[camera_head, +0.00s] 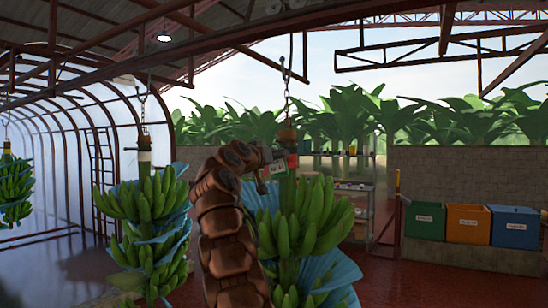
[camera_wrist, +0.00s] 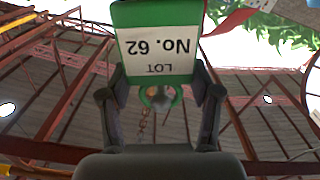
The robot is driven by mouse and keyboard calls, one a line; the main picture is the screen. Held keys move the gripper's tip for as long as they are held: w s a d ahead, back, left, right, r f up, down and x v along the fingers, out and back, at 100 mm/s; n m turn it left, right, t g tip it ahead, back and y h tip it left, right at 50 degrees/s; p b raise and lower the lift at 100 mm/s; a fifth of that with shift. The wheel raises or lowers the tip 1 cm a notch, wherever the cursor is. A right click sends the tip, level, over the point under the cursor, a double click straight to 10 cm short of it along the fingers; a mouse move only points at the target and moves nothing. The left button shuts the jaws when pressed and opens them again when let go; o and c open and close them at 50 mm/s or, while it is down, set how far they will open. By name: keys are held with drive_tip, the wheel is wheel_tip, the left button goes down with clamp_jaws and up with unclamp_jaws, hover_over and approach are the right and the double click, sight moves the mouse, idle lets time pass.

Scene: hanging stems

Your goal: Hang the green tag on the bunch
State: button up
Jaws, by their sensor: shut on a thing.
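The green tag (camera_wrist: 157,12) has a white label reading "LOT No. 62", upside down in the wrist view. My gripper (camera_wrist: 160,92) is shut on it near a green loop at its edge. In the head view the tag (camera_head: 277,169) is beside the upper stem of the right banana bunch (camera_head: 312,215), and my gripper (camera_head: 262,168) is just left of it. The bunch hangs from a chain and hook, with blue wrapping around its lower part. Whether the tag touches the stem cannot be told. My arm hides the bunch's left side.
A red strip (camera_head: 292,161) shows at the right bunch's stem, and a red ribbon (camera_wrist: 230,20) in the wrist view. Another bunch (camera_head: 145,205) hangs left of my arm, a third (camera_head: 15,190) at far left. A shelf (camera_head: 356,187) and green, orange and blue bins stand behind right.

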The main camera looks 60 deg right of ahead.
drive_tip(key=shift+d+p, duration=0.55)
drive_tip(key=shift+d, duration=0.4)
idle(0.7)
drive_tip(key=shift+s+d+f+b, duration=0.15)
drive_tip(key=shift+s+f+b, duration=0.1)
drive_tip(key=shift+f+b, duration=0.15)
idle(0.6)
idle(0.4)
drive_tip(key=o, duration=0.9)
drive_tip(key=shift+o, duration=0.2)
drive_tip(key=shift+r, duration=0.1)
drive_tip(key=shift+a+r, duration=0.2)
drive_tip(key=shift+a, duration=0.45)
drive_tip(key=a, duration=1)
drive_tip(key=shift+s+a+f, duration=0.25)
drive_tip(key=shift+a, duration=0.1)
